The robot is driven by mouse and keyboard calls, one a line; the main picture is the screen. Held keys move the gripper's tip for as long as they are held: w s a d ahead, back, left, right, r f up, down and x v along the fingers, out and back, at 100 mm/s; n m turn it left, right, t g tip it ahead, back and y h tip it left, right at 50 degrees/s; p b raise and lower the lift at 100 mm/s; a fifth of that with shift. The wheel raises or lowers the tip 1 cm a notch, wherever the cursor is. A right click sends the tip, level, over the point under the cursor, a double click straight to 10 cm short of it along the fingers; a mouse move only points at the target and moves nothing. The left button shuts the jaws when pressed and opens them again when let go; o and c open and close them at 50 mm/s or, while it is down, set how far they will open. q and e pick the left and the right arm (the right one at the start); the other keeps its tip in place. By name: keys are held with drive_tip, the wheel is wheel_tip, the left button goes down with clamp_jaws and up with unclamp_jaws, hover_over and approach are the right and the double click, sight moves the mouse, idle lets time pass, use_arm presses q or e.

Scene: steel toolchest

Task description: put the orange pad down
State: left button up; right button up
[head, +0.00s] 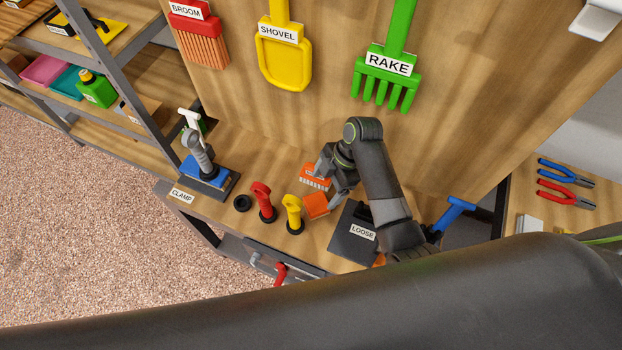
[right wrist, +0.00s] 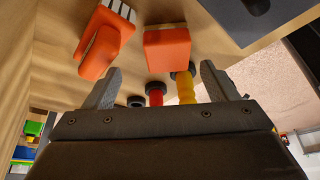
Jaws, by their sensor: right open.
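The orange pad (head: 316,205) lies on the wooden workbench between the yellow-handled tool and the dark LOOSE tray. It also shows in the right wrist view (right wrist: 167,48) as an orange block ahead of the fingertips. My right gripper (head: 326,188) is over the bench beside the pad, with its fingers apart. In the right wrist view, the gap between the fingers (right wrist: 160,74) holds nothing. My left gripper is not in view.
An orange brush (head: 315,175) lies just behind the pad. A yellow-handled tool (head: 293,212), a red-handled tool (head: 263,200) and a black ring (head: 242,203) stand to the left. The LOOSE tray (head: 350,242) is to the right. A blue clamp stand (head: 208,172) is at the far left.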

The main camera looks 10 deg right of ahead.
sight(317, 202)
drive_tip(key=shift+s+a+f, duration=0.1)
drive_tip(key=shift+s+f, duration=0.05)
drive_tip(key=shift+f, duration=0.05)
drive_tip(key=shift+s+a+f, duration=0.3)
drive_tip(key=shift+s+f, duration=0.1)
drive_tip(key=shift+s, duration=0.3)
drive_tip(key=x, duration=0.2)
drive_tip(key=shift+a+f, duration=0.15)
drive_tip(key=shift+f, duration=0.2)
drive_tip(key=shift+w+x, duration=0.2)
drive_tip(key=shift+x, duration=0.8)
drive_tip(key=shift+f, duration=0.3)
drive_tip(key=c, duration=0.7)
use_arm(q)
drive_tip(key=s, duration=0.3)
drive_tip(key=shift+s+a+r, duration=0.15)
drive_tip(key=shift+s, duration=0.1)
use_arm(e)
drive_tip(key=c, duration=0.5)
